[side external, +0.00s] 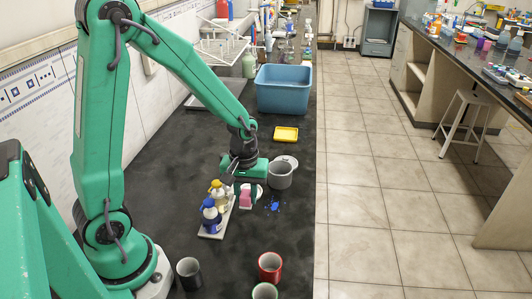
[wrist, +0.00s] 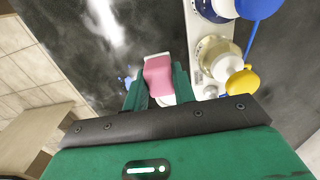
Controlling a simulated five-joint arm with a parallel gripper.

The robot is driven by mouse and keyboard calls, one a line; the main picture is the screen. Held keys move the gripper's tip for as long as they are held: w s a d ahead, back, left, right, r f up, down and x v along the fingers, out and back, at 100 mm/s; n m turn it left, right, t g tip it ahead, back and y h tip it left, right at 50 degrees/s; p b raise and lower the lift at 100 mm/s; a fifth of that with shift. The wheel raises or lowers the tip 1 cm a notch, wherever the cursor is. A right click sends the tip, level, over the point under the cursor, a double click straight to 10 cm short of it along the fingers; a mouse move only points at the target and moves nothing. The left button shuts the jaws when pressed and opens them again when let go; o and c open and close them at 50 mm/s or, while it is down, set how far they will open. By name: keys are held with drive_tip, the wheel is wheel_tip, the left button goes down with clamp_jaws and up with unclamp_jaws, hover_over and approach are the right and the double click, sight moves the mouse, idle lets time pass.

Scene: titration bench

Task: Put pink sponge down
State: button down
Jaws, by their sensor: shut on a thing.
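The pink sponge (wrist: 158,76) is between the two green fingers of my gripper (wrist: 157,90) in the wrist view. It also shows in the side view (side external: 246,196), just below my gripper (side external: 246,184). My gripper is shut on the sponge, low over the dark bench top. Whether the sponge touches the bench is hard to tell. A white round thing, partly hidden, lies behind the sponge in the wrist view.
A white tray (side external: 212,232) with blue-capped and yellow-capped bottles stands close beside the sponge. A blue tub (side external: 283,92) stands behind. Red (side external: 270,266), dark and green cups are in front.

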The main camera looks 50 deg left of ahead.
sight(246, 205)
drive_tip(key=shift+a+f, duration=0.1)
drive_tip(key=shift+f, duration=0.05)
drive_tip(key=shift+f, duration=1.95)
drive_tip(key=shift+f, duration=0.1)
drive_tip(key=c, duration=1.1)
unclamp_jaws()
drive_tip(key=shift+c, duration=0.2)
drive_tip(key=shift+r, duration=6.15)
